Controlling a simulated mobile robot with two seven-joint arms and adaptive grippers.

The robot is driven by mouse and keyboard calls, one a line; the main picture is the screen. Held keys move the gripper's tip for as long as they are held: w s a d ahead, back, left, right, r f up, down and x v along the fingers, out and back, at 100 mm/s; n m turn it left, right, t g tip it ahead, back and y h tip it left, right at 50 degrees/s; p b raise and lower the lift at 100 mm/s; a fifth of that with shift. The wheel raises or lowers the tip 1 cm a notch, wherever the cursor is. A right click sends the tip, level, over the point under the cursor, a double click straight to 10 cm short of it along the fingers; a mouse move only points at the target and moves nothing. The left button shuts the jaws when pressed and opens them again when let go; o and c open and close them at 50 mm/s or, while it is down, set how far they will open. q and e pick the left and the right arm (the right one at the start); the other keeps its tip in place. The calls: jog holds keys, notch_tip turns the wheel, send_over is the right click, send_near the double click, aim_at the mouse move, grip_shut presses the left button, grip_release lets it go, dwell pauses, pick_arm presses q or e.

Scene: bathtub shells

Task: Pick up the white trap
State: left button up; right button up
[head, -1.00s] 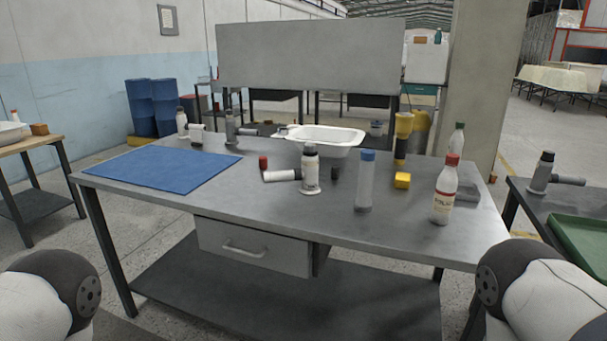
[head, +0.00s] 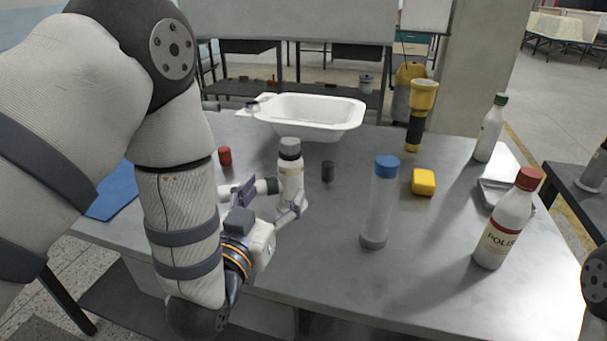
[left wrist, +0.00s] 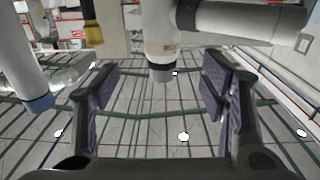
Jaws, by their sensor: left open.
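The white trap (head: 291,182) stands upright on the grey table, with a grey cap on top and a dark-ended side arm pointing left. In the left wrist view the trap (left wrist: 160,35) appears upside down, centred between the two fingers, its side arm crossing at upper right. My left gripper (head: 272,203) is open at the trap's near side, one finger to the left by the side arm and one to the right low down. I cannot tell whether either finger touches it. My right gripper is out of view.
Near the trap are a red cap (head: 225,156), a dark cap (head: 328,171) and a clear blue-capped bottle (head: 379,205). A yellow block (head: 423,182), a flashlight (head: 419,112) and a red-capped bottle (head: 505,225) stand to the right. A white basin (head: 318,128) is behind.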

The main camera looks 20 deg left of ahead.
aim_at(286, 173)
pick_arm(q)
jog(key=w, duration=0.6)
jog(key=w+b, duration=0.1)
jog(key=w, duration=0.2)
jog(key=shift+w+d+f, duration=0.1)
jog(key=shift+w+f, duration=0.25)
jog(key=shift+w+r, duration=0.1)
jog(key=shift+w, duration=0.15)
grip_shut()
